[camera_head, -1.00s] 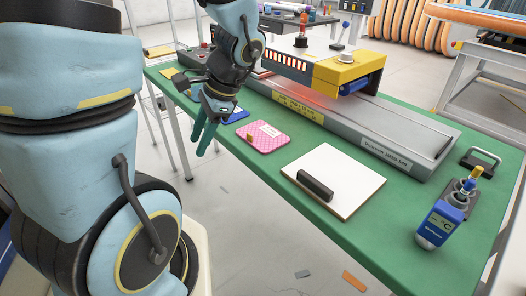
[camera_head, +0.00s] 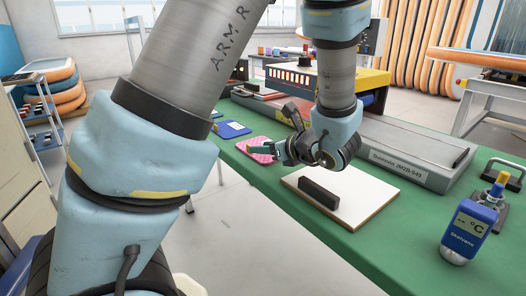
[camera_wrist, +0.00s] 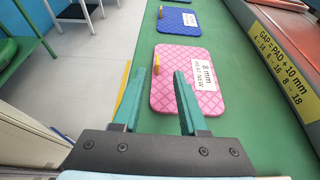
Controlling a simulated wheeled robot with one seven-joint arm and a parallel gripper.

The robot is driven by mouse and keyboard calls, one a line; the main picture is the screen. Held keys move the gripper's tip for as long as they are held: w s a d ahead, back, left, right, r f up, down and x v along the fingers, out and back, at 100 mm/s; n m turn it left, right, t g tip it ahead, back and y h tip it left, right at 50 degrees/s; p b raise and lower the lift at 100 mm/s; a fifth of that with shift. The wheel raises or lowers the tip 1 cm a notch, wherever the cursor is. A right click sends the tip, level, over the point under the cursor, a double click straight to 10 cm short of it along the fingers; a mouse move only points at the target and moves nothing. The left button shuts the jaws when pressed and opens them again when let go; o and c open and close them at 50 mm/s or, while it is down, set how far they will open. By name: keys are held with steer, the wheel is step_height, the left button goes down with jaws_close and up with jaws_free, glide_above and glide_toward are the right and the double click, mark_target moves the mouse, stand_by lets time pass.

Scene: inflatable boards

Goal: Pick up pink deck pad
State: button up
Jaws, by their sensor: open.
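The pink deck pad (camera_wrist: 188,55) lies flat on the green table in the wrist view. It has a quilted pattern, a white "8 mm" label and a small yellow tab (camera_wrist: 156,64) at its left edge. In the head view the pink pad (camera_head: 262,158) is partly hidden behind my gripper's fingers. My gripper (camera_wrist: 166,73) is open and empty, with teal fingers pointing toward the pad's left edge. The yellow tab shows between the fingertips in the wrist view. I cannot tell the height of the fingers above the pad, and no contact is evident.
A blue pad (camera_wrist: 180,20) lies just beyond the pink one. A white board (camera_head: 361,200) with a black handle (camera_head: 318,193) lies to the right in the head view. A grey and yellow machine (camera_head: 400,150) runs along the table's back. A blue temperature device (camera_head: 468,229) stands right.

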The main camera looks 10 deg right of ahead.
steer(key=x, duration=0.5)
steer(key=shift+w+a, duration=0.25)
steer(key=shift+a, duration=0.1)
jaws_close()
stand_by(0.3)
